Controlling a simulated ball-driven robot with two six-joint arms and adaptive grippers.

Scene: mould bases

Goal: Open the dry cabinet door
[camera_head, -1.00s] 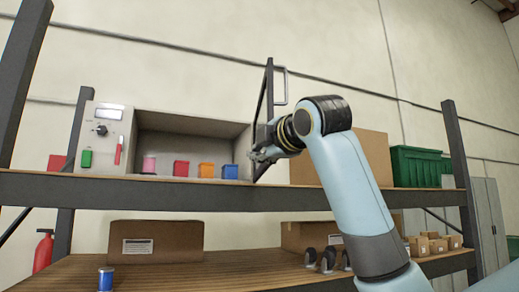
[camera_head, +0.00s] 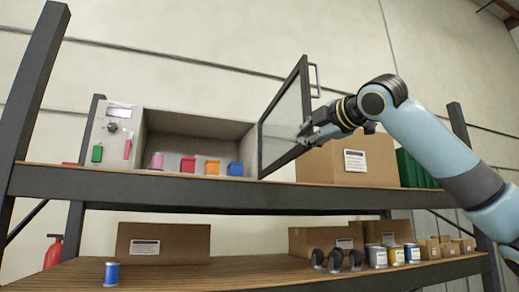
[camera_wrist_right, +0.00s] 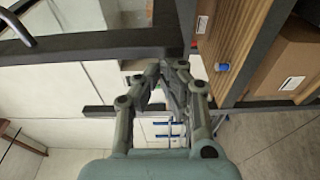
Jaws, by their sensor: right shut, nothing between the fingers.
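The dry cabinet (camera_head: 195,125) is a grey box on the upper shelf, with its front uncovered. Its door (camera_head: 285,118), a dark frame with a glass pane, stands swung out at the cabinet's right side. The bar handle (camera_head: 315,80) is on the door's right edge, high up. My right gripper (camera_head: 305,132) is shut and empty, its fingers overlapping the door's lower right frame below the handle; contact is unclear. In the right wrist view, the shut fingers (camera_wrist_right: 168,72) are just below the dark door frame (camera_wrist_right: 90,42). My left gripper is not in view.
A cardboard box (camera_head: 330,160) is behind the door's right side. The lower shelf (camera_head: 190,270) holds boxes, cans and casters.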

